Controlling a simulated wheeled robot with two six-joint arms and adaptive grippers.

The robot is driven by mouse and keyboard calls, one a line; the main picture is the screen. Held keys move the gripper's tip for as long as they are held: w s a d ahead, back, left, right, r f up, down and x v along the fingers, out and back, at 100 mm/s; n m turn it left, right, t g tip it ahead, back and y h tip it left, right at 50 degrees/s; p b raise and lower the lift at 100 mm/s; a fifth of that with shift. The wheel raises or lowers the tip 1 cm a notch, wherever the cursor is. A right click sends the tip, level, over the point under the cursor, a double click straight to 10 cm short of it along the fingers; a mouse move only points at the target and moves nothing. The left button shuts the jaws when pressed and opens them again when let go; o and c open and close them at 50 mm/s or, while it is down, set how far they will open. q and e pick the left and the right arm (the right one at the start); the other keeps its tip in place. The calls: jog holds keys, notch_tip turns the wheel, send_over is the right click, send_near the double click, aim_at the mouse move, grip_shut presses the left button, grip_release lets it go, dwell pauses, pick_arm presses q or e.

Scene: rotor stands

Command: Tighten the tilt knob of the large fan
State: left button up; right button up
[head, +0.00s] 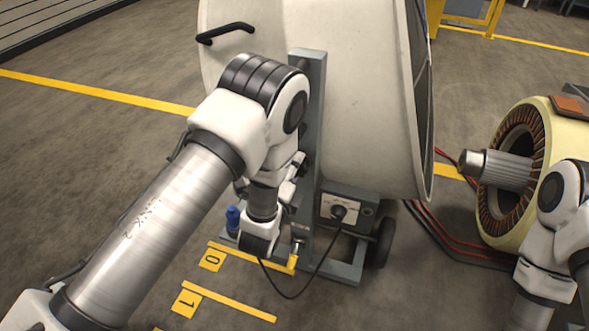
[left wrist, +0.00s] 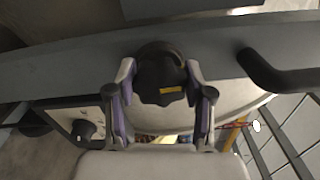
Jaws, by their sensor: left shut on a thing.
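The large fan (head: 370,100) has a pale drum held by a grey upright post (head: 308,135). In the left wrist view the black, lobed tilt knob (left wrist: 158,68) sits against the grey post (left wrist: 75,65) and shows a yellow mark on its lower part. My left gripper (left wrist: 160,85) has one finger on each side of the knob and is shut on it. In the head view my left arm hides the knob and most of that gripper. My right arm shows at the lower right of the head view, but its gripper is out of view.
A control box (head: 347,210) with a dial and a hanging black cable (head: 300,293) is low on the fan stand. A wheel (head: 381,243) stands beside it. A motor (head: 510,165) with a shaft is at the right. Yellow-marked floor at the left is clear.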

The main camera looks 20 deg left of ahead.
pick_arm(q)
jog(key=shift+m, duration=0.3)
jog(key=o, duration=1.2)
jog(key=s, duration=0.7)
jog(key=shift+s+a, duration=0.1)
jog(key=shift+s, duration=0.1)
